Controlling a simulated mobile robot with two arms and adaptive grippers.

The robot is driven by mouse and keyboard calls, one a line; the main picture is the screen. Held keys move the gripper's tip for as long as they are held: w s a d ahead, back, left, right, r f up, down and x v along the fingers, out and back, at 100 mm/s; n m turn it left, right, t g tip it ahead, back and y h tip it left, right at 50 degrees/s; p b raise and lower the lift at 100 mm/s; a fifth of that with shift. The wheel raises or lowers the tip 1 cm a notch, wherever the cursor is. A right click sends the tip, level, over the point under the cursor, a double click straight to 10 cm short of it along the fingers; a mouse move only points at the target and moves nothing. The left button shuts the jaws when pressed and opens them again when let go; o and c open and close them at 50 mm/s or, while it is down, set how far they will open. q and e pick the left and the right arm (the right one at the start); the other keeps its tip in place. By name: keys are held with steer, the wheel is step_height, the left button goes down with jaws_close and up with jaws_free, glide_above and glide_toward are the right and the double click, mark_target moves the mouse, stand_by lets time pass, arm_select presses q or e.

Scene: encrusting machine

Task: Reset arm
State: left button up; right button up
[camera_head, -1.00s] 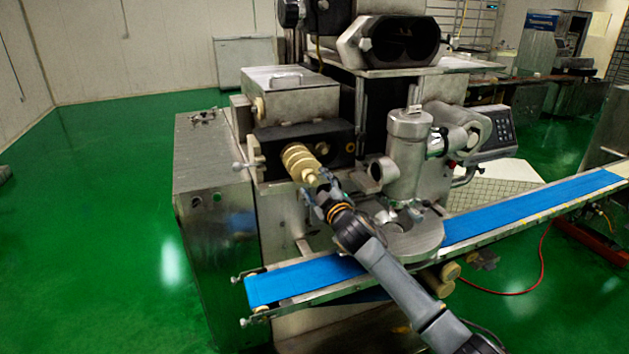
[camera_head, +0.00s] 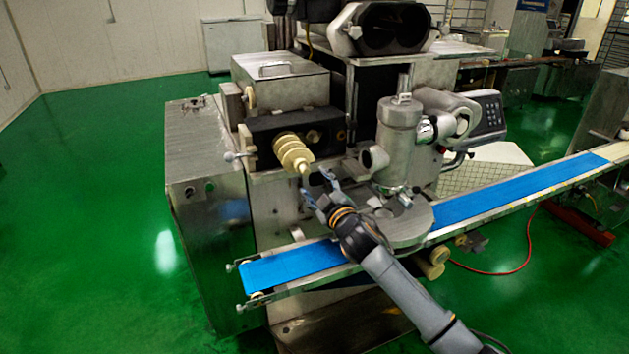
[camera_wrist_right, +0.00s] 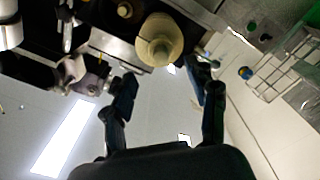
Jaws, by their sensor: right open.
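My right gripper (camera_head: 320,188) is open and empty, just in front of and below the tip of a cream-coloured screw (camera_head: 293,154) that sticks out of the machine's dark block. In the right wrist view the two fingers (camera_wrist_right: 165,95) stand apart, and the round end of the screw (camera_wrist_right: 160,40) shows beyond them, with a gap between. My right arm crosses in front of the conveyor from the lower right. My left gripper is not in view.
The encrusting machine (camera_head: 280,88) fills the middle. A blue conveyor belt (camera_head: 500,200) runs beneath my right arm. An upright metal cylinder (camera_head: 398,140) stands right of the gripper. Open green floor (camera_head: 100,200) lies at the left.

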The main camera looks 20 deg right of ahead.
stand_by(0.4)
steer(key=s+d+f+m+g+b, duration=0.15)
steer(key=s+f, duration=0.25)
steer(key=f, duration=0.9)
steer(key=s+f+m+g+h+b, duration=0.1)
steer(key=s+f+g, duration=0.25)
steer(key=f, duration=0.85)
steer(key=s+f+m+g+b, duration=0.15)
steer(key=s+f, duration=0.25)
steer(key=f, duration=0.9)
steer(key=s+f+g+b, duration=0.2)
steer(key=s+f+g, duration=0.2)
steer(key=s+f, duration=1.4)
steer(key=s+a+f+m+g+b, duration=0.1)
steer(key=s+f, duration=0.4)
steer(key=s, duration=0.6)
steer(key=s+a+f+m+g+b, duration=0.1)
steer(key=s+f, duration=0.5)
steer(key=s, duration=0.6)
steer(key=s+a+f+m+g+b, duration=0.1)
steer(key=s+f+g, duration=0.3)
steer(key=s, duration=0.7)
step_height(320, 180, down, 2)
steer(key=shift+s+a+f, duration=0.15)
steer(key=shift+s+a, duration=0.1)
steer(key=shift+a, duration=0.5)
steer(key=shift+w+g, duration=0.1)
steer(key=shift+g, duration=0.15)
